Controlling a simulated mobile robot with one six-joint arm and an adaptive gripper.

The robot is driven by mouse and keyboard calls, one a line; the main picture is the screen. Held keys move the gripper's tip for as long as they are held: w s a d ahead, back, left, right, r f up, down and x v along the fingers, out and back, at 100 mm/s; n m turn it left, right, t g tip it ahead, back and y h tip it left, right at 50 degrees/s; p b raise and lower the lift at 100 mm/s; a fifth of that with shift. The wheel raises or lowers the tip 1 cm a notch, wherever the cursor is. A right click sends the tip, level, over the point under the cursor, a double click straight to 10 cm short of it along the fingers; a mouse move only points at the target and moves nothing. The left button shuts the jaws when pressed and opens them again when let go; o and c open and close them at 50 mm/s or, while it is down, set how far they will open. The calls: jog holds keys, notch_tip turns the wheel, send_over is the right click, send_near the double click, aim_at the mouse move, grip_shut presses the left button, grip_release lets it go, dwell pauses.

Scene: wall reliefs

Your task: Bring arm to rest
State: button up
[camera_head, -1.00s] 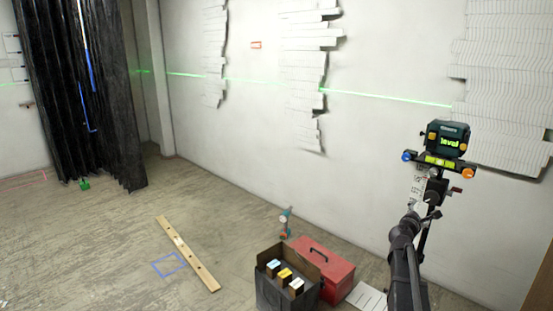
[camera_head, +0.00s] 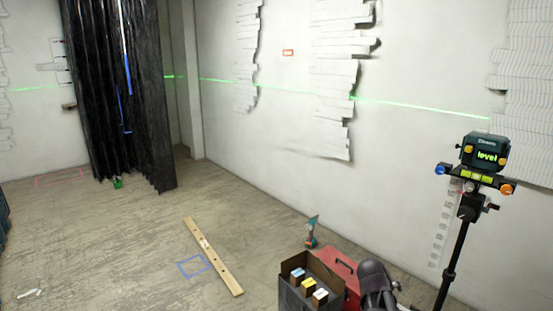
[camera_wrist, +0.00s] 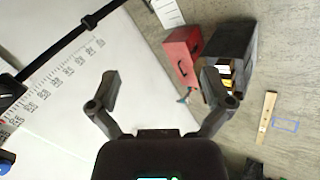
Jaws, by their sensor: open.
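My gripper (camera_wrist: 162,90) is open and empty in the wrist view, its two dark fingers spread wide apart. Between and beyond them are pale wall and floor. In the head view a dark part of my arm (camera_head: 374,282) shows at the bottom, in front of the red toolbox; the fingers cannot be made out there. The laser level (camera_head: 484,155) stands on its black tripod (camera_head: 458,245) at the right and shows the word "level". My arm appears apart from the tripod in the head view.
A red toolbox (camera_head: 345,267) and a dark open box (camera_head: 292,292) with small packs stand on the floor. A cordless tool (camera_head: 311,235) is behind them. A black curtain (camera_head: 122,110) hangs at left. The left floor is mostly clear.

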jog(key=s+a+f+m+g+y, duration=0.1)
jog(key=s+a+f+g+y, duration=0.15)
jog(key=s+a, duration=0.45)
jog(key=s+a+f+m+g+y, duration=0.15)
jog(key=s+a+y, duration=0.25)
jog(key=a, duration=0.6)
notch_tip(320, 180, up, 16)
jog(key=p, duration=1.6)
jog(key=shift+w+r, duration=0.25)
jog(key=shift+w, duration=0.05)
jog(key=shift+h, duration=0.25)
